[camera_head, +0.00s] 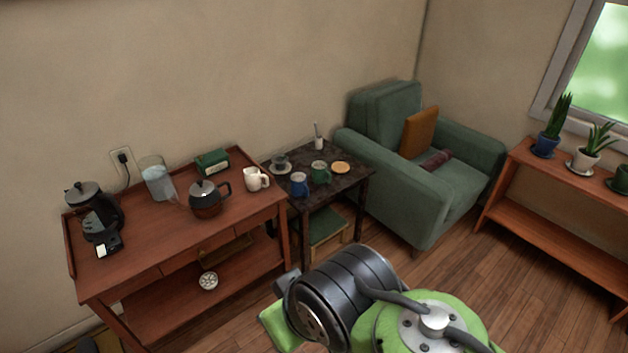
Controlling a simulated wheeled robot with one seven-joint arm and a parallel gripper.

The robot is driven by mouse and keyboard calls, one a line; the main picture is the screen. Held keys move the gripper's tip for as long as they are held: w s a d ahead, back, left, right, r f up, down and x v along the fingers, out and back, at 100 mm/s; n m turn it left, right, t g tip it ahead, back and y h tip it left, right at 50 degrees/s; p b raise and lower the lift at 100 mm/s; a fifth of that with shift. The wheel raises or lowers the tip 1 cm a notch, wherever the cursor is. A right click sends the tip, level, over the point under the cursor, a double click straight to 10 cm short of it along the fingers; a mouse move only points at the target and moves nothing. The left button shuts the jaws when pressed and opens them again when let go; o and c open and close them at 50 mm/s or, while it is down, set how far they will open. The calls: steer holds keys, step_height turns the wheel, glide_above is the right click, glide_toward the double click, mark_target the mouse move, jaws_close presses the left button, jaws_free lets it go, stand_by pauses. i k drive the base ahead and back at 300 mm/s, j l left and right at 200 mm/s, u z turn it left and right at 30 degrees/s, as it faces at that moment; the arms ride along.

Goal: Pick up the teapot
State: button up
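A small dark teapot (207,199) with a black lid and knob and a reddish-brown lower body stands upright on the red-brown wooden console table (152,243). Its black handle points right and its spout points left, partly over the side of a glass pitcher. My arm, green and black, shows at the bottom of the head view, well apart from the teapot. My gripper itself is not clearly in view, so its fingers cannot be seen.
The glass pitcher (157,182), a white mug (256,180), a green box (211,162) and a black kettle (95,212) stand around the teapot. A dark side table (351,180) holds cups. A green armchair (437,197) stands right. Wooden floor (520,275) is open at right.

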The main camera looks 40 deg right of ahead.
mark_target(207, 207)
steer(key=i+j, duration=0.1)
steer(key=i, duration=0.85)
steer(key=i+j, duration=0.15)
steer(key=i, duration=0.8)
steer(key=l+z, duration=0.05)
